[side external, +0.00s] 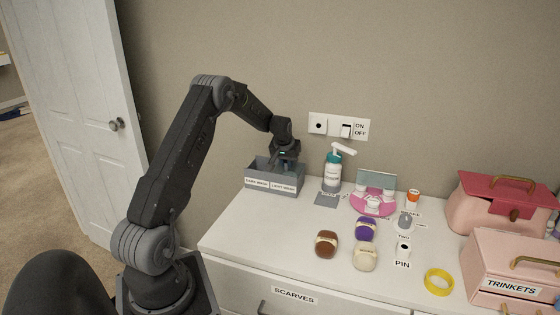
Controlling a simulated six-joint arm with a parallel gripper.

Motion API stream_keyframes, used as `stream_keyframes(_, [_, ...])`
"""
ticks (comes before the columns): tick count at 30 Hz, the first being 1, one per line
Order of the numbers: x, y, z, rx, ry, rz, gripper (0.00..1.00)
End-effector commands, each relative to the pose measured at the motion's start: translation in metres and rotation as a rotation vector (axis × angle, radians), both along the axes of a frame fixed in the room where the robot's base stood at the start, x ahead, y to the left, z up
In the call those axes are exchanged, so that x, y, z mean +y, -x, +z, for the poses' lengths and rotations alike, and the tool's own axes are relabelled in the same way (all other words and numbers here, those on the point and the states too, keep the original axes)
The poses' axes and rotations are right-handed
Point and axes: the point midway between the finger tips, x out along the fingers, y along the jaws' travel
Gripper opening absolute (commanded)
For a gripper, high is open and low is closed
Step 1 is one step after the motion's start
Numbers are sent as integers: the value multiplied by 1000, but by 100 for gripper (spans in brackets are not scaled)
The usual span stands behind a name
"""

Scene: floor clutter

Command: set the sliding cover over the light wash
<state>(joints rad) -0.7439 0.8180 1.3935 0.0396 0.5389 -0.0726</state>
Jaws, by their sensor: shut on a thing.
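A grey box (254,186) stands at the back left of the white dresser top, with a DARK WASH label on its left front and a LIGHT WASH label (283,187) on its right front. My gripper (284,165) is down at the top of the box, over the light wash side. It is shut on the sliding cover, which is mostly hidden by the fingers and the box walls. I cannot tell how much of either compartment the cover spans.
A pump bottle (332,172) stands right of the box, with a small grey plate (326,199) before it. A pink tray (366,208), several rounded items, a yellow ring (438,282) and pink cases (497,203) lie further right. The dresser's front left is clear.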

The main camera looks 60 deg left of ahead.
Motion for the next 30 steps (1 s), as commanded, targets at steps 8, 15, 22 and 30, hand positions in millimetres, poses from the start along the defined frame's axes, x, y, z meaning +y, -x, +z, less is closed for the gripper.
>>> stream_keyframes(8, [-5, -4, 0, -7, 4, -3, 22])
stream_keyframes(15, [-3, -3, 0, -5, 3, -2, 40])
stream_keyframes(22, [-3, -2, 2, -4, 3, -2, 40])
stream_keyframes(30, [-13, 8, 40, -7, 0, -2, 40])
